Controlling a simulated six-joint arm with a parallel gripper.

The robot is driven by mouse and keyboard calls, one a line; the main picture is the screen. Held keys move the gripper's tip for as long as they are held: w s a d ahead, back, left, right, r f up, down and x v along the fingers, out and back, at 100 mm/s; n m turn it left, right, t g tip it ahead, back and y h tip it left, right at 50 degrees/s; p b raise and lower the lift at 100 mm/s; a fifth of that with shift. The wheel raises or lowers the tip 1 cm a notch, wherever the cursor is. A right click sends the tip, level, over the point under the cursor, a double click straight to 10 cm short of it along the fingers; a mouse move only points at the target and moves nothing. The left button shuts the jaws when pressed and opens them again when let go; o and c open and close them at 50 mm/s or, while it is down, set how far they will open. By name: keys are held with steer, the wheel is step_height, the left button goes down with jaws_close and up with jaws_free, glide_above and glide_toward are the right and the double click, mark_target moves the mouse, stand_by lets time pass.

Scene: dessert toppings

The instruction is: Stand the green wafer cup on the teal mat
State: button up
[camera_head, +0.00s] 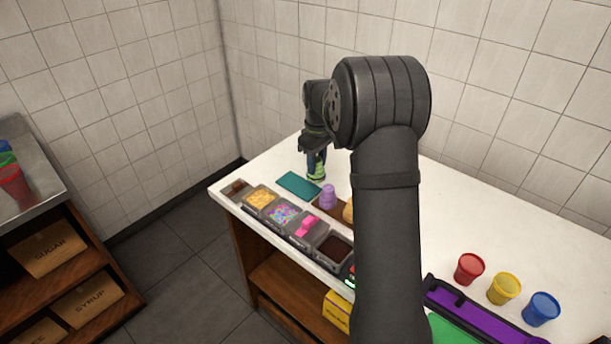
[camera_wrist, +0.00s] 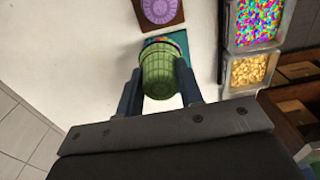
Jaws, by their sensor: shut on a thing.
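The green wafer cup (camera_wrist: 158,75) is between the two fingers of my gripper (camera_wrist: 160,72) in the wrist view. My gripper is shut on it. Colourful bits show at the cup's wide rim. In the head view the cup (camera_head: 317,173) is below my gripper (camera_head: 317,160), partly covered by the fingers. The teal mat (camera_head: 296,184) lies flat on the white counter, just left of and nearer than the cup. In the wrist view the mat (camera_wrist: 181,42) is partly hidden behind the cup. I cannot tell whether the cup touches the counter.
A purple cup (camera_head: 328,197) stands on a brown mat right of the teal mat. Topping tubs, such as the yellow one (camera_head: 261,199), line the counter's front edge. Red (camera_head: 469,268), yellow (camera_head: 504,288) and blue (camera_head: 541,308) cups stand at right. My arm hides part of the counter.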

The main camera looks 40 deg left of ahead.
steer(key=shift+s+a+f, duration=0.15)
steer(key=shift+a+f, duration=0.35)
steer(key=shift+f, duration=0.5)
steer(key=shift+s+a+f, duration=0.2)
steer(key=shift+a+f, duration=0.35)
steer(key=shift+f, duration=0.45)
steer(key=shift+s+a+f, duration=0.15)
steer(key=shift+a+f, duration=0.35)
steer(key=shift+f, duration=0.5)
steer(key=o, duration=0.8)
steer(key=shift+f, duration=0.1)
step_height(320, 180, up, 12)
steer(key=shift+r, duration=0.15)
